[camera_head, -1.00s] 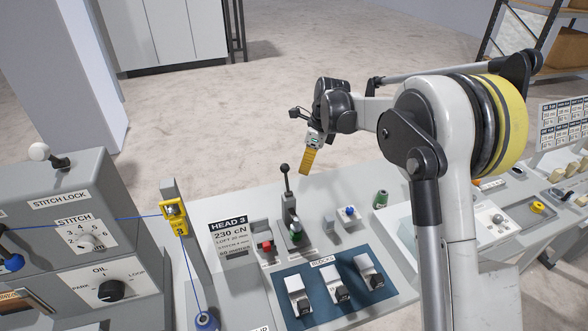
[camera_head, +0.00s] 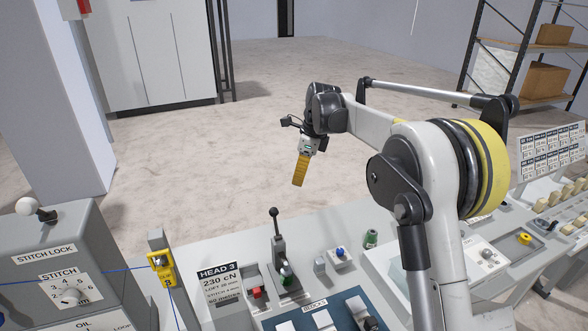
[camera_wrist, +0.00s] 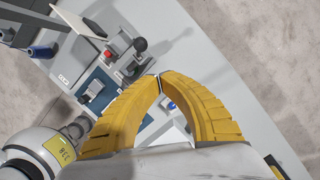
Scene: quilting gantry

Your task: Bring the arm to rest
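My arm reaches in from the right in the head view. My gripper (camera_head: 298,184) hangs from the wrist with its yellow fingers pointing down, in the air above the back part of the console (camera_head: 215,262). In the wrist view the two curved fingertips (camera_wrist: 158,77) meet, and nothing shows held between them. A black-knobbed lever (camera_head: 276,236) stands upright on the console, lower left of the gripper and apart from it; it also shows in the wrist view (camera_wrist: 139,47).
A yellow thread guide (camera_head: 162,268) with blue thread stands left on a post. The stitch lock box (camera_head: 45,245) is at far left. Block switches (camera_head: 322,319) are in front, and a green knob (camera_head: 371,238) is to the right. Open floor lies behind the console.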

